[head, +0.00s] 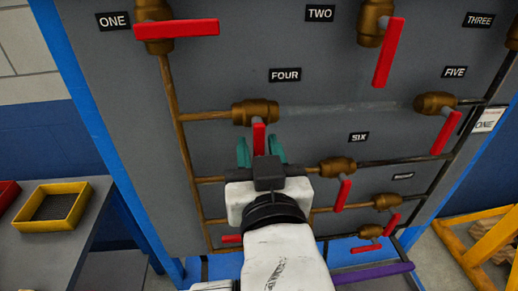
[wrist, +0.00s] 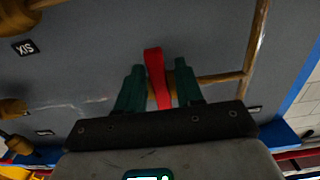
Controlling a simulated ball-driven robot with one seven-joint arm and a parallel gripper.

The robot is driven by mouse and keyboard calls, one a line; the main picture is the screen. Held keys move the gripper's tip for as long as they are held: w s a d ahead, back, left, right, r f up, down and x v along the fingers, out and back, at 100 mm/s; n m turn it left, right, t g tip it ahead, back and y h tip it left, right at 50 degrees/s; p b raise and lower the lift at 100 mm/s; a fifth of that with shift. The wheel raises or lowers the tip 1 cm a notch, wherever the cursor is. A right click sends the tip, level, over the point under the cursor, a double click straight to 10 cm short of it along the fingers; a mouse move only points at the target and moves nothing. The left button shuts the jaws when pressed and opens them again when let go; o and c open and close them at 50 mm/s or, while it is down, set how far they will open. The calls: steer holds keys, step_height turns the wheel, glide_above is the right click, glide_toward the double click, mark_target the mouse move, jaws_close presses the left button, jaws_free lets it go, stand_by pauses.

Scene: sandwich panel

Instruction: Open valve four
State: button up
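The "FOUR" label (head: 285,75) is on the grey panel above a brass valve (head: 255,111) on a horizontal pipe. Valve four's red handle (head: 259,137) points down, across the pipe. My gripper (head: 260,152) is just below the valve, its teal fingers open on either side of the handle. In the wrist view, the handle (wrist: 154,72) stands between the fingertips (wrist: 160,68), closer to the left one, with a gap to the right one. Contact with the left finger cannot be told. Part of the valve body is hidden behind the handle and fingers.
Valve six's red handle (head: 342,194) is to the lower right. Valve one's handle (head: 177,29) is horizontal above, and valve two's handle (head: 388,52) hangs at upper right. Pipes cross the panel. A yellow tray (head: 52,207) is on a table at left.

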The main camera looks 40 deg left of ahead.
jaws_close()
stand_by(0.4)
steer(key=shift+s+a+r+m+b, duration=0.1)
steer(key=shift+s+a+m+b, duration=0.1)
steer(key=shift+m, duration=0.55)
steer(key=shift+s+a+m+b, duration=0.15)
steer(key=shift+m, duration=0.65)
steer(key=shift+s+a+r+m+b, duration=0.1)
steer(key=shift+s+a+m+b, duration=0.1)
steer(key=shift+m, duration=0.55)
steer(key=shift+o, duration=0.8)
jaws_free()
steer(key=shift+d, duration=0.1)
steer(key=v, duration=1)
steer(key=shift+s+d, duration=0.25)
steer(key=shift+s, duration=0.05)
